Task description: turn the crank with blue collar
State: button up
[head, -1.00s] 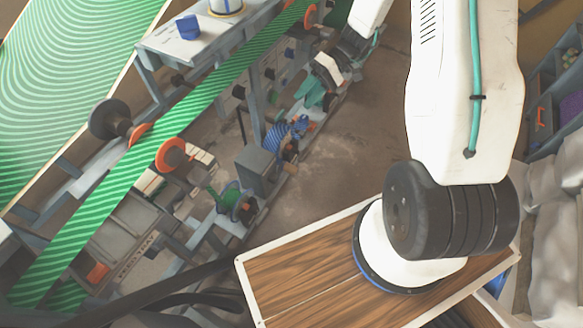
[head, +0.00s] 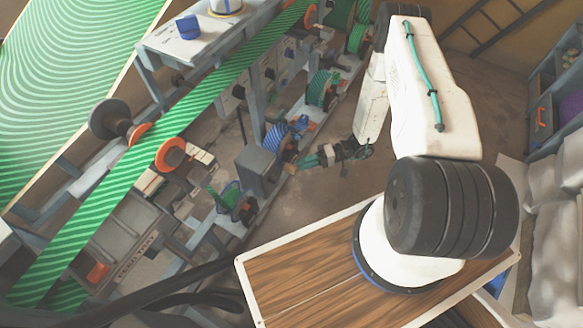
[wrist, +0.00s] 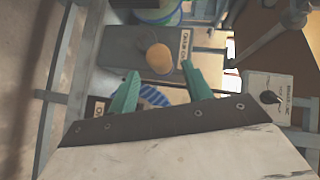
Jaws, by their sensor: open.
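A blue-and-white striped drum (head: 277,137) sits on the machine's lower rail in the head view. In the wrist view, blue striping (wrist: 155,95) shows between my fingers. A tan round knob (wrist: 160,58) is just ahead of my fingertips. It also shows small in the head view (head: 290,168). My gripper (head: 303,160) is open, its teal fingers pointing left at the knob, below the blue drum. In the wrist view, my gripper (wrist: 160,70) has one finger on each side of the knob's line, with nothing clearly held. The crank arm and any collar are mostly hidden.
A grey box (head: 257,170) stands left of the knob. A green wheel with a blue rim (head: 232,197) is farther left, and a teal drum (head: 322,88) is farther right along the rail. A panel with a black knob (wrist: 270,97) is right in the wrist view. Open floor lies right.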

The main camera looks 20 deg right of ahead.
aim_at(292, 168)
jog(key=x, duration=0.5)
jog(key=shift+a, duration=0.15)
grip_shut()
